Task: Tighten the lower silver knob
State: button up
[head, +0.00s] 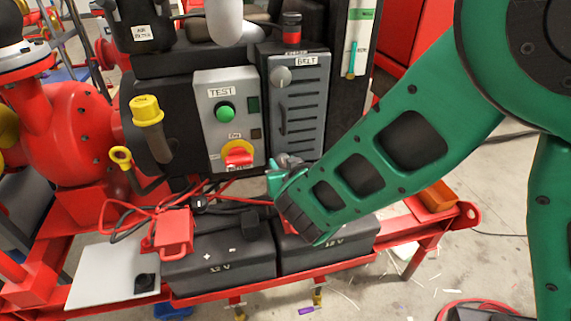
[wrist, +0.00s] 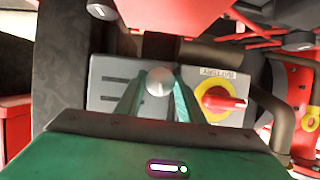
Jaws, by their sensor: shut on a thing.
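The lower silver knob (wrist: 158,82) shows in the wrist view as a round metal cap at the edge of a grey vented panel (wrist: 118,80). The two green fingers of my gripper (wrist: 157,98) lie on either side of it and are shut on it. In the head view, my gripper (head: 284,166) reaches in from the right to the bottom of the grey belt cover (head: 301,110). There my gripper and arm mostly hide the lower knob. Another silver knob (head: 280,76), the upper one, sits near the top of that cover, clear of my gripper.
A red-on-yellow battery switch (head: 238,154) sits just left of my gripper, and shows in the wrist view (wrist: 218,101). A green TEST button (head: 224,112) is above it. Black 12 V batteries (head: 220,262) and red cables (head: 140,213) lie below. A red frame rail (head: 130,298) runs along the front.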

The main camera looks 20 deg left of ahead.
jog(key=n+t+h, duration=0.1)
jog(key=n, duration=0.1)
jog(key=shift+f+n+h, duration=0.1)
jog(key=shift+n+h, duration=0.2)
jog(key=n, duration=0.1)
jog(key=n+t+h, duration=0.1)
jog(key=shift+s+a+n, duration=0.1)
jog(key=shift+a+n, duration=0.05)
jog(key=shift+n, duration=0.15)
jog(key=n+t, duration=0.1)
jog(key=n, duration=0.1)
jog(key=n+t+h, duration=0.1)
jog(key=n, duration=0.1)
jog(key=shift+f+t+h, duration=0.2)
jog(key=shift+t+h, duration=0.1)
jog(key=shift+n, duration=0.4)
jog(key=o, duration=1.1)
jog(key=shift+c, duration=0.2)
jog(key=shift+a, duration=0.1)
